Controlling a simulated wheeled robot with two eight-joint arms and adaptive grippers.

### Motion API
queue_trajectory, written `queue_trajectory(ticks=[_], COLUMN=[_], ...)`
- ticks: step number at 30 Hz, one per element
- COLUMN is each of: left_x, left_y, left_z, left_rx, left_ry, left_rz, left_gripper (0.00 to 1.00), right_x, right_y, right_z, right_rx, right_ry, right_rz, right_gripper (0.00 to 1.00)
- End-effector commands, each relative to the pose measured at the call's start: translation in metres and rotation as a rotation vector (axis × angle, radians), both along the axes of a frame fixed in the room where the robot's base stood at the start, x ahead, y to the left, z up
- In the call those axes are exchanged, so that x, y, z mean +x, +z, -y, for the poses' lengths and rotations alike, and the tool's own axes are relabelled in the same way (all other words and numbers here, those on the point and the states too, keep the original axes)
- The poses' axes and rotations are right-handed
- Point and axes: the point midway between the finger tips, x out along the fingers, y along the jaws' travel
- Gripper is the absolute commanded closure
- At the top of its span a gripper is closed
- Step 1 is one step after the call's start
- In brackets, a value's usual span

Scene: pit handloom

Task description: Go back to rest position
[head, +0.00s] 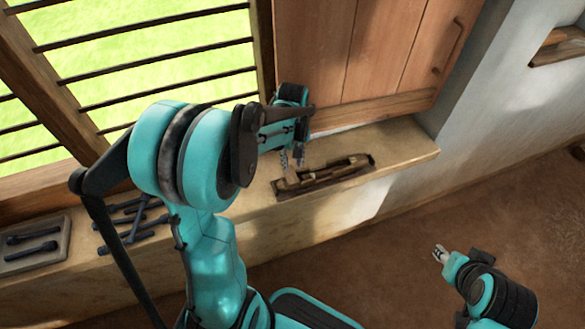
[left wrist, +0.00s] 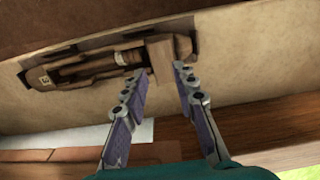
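My left gripper (head: 291,158) is over the window sill, just above a wooden shuttle-like piece (head: 322,173) that lies in a dark tray or cut-out on the sill. In the left wrist view the two fingers of my left gripper (left wrist: 157,82) are spread apart with nothing between them. The wooden piece (left wrist: 95,65) lies beyond the fingertips there; I cannot tell whether a fingertip touches it. My right gripper (head: 441,253) is at the lower right above the brown floor, apart from everything. Its fingers are small in the view, and I see nothing held.
The sill (head: 405,150) runs along the barred window and a wooden shutter (head: 360,50). Several dark tools (head: 135,215) lie on it at left, beside a tray (head: 62,240) with more dark pieces. The floor (head: 400,290) at right is clear.

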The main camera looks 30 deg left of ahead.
Motion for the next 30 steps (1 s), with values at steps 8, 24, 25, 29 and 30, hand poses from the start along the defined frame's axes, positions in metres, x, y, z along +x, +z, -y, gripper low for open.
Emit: queue_trajectory(ticks=[8,24,25,29,30], left_x=[0.000,-0.004,-0.006,-0.021,-0.028], left_y=[0.012,0.019,0.022,0.046,0.054], left_z=[0.000,0.005,0.007,0.026,0.033], left_rx=[0.000,0.005,0.007,0.030,0.041], left_ry=[0.000,-0.027,-0.044,-0.162,-0.211], left_rz=[0.000,0.018,0.029,0.109,0.143], left_gripper=[0.72,0.72,0.72,0.72,0.72], right_x=[0.000,0.000,0.000,0.000,0.000], right_y=[0.000,0.000,0.000,0.000,0.000], right_z=[0.000,0.000,0.000,0.000,0.000], right_rx=[0.000,0.000,0.000,0.000,0.000], right_ry=[0.000,0.000,0.000,0.000,0.000], right_rz=[0.000,0.000,0.000,0.000,0.000], right_gripper=[0.62,0.62,0.62,0.62,0.62])
